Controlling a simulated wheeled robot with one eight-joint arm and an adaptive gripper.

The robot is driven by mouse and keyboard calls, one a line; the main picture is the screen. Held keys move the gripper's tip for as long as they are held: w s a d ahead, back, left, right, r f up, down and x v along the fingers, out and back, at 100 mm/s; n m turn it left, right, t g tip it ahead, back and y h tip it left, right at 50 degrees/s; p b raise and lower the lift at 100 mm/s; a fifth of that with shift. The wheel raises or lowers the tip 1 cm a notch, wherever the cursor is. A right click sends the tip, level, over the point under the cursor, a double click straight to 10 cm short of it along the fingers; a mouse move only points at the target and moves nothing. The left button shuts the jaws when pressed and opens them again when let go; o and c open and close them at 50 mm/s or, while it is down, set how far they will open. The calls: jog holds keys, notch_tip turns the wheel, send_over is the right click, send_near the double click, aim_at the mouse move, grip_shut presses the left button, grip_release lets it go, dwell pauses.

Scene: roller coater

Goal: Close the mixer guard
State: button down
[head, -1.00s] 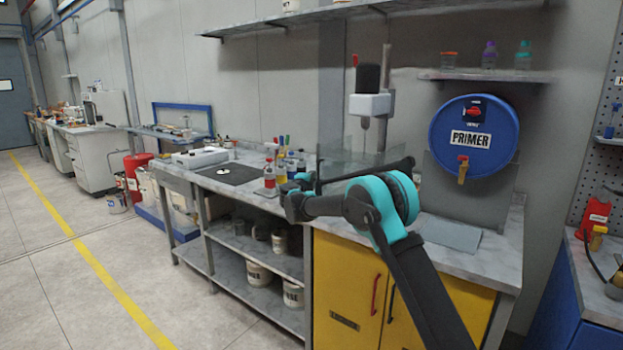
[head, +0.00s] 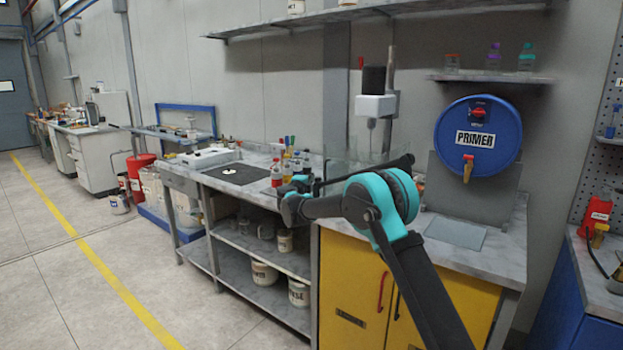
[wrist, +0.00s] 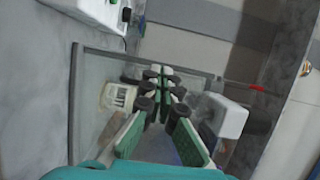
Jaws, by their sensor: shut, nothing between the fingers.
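The mixer (head: 375,106), with a black motor and white head on a post, stands at the back of the bench. Its clear guard (head: 338,169) shows faintly below the head, partly behind my arm. In the wrist view, the guard's clear panel with a grey edge (wrist: 75,110) lies around and beyond my fingers, and the white mixer head (wrist: 229,117) is to their right. My gripper (wrist: 165,82) is shut and empty, close to the panel; I cannot tell whether it touches. A pale labelled cup (wrist: 118,97) is left of the fingers.
A blue primer drum (head: 478,137) stands right of the mixer. Several small bottles (head: 277,172) stand left of my arm on the bench. A shelf (head: 370,12) runs above. The floor at the left (head: 60,290) is clear.

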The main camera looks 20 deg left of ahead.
jog(key=s+a, duration=0.5)
jog(key=s, duration=0.2)
jog(key=d+r+n+t+y, duration=0.1)
jog(key=d+r+n+y, duration=0.45)
jog(key=d+r, duration=0.35)
jog(key=s+d+f+n+g+y, duration=0.1)
jog(key=s+d+n+g+y, duration=0.2)
jog(key=d, duration=0.4)
jog(key=s+d+n+y, duration=0.1)
jog(key=s+d+n, duration=0.2)
jog(key=d+n, duration=0.25)
jog(key=s+d+f+n+g+h, duration=0.1)
jog(key=s+d+f+g+h, duration=0.2)
jog(key=s+d+f, duration=0.7)
jog(key=s+d+f+n+g+h, duration=0.2)
jog(key=s+d+f+g+h, duration=0.1)
jog(key=s+d+f, duration=0.7)
jog(key=s+d+f+n+g+h, duration=0.1)
jog(key=s+d+f+g+h, duration=0.2)
jog(key=s+d+f, duration=0.7)
jog(key=s+d+g, duration=0.1)
jog(key=s+d, duration=0.2)
jog(key=s, duration=0.3)
jog(key=s+d+g, duration=0.1)
jog(key=s+d, duration=0.2)
jog(key=s, duration=0.3)
jog(key=shift+d+f+g, duration=0.3)
jog(key=shift+d+f, duration=0.05)
jog(key=shift+d, duration=0.05)
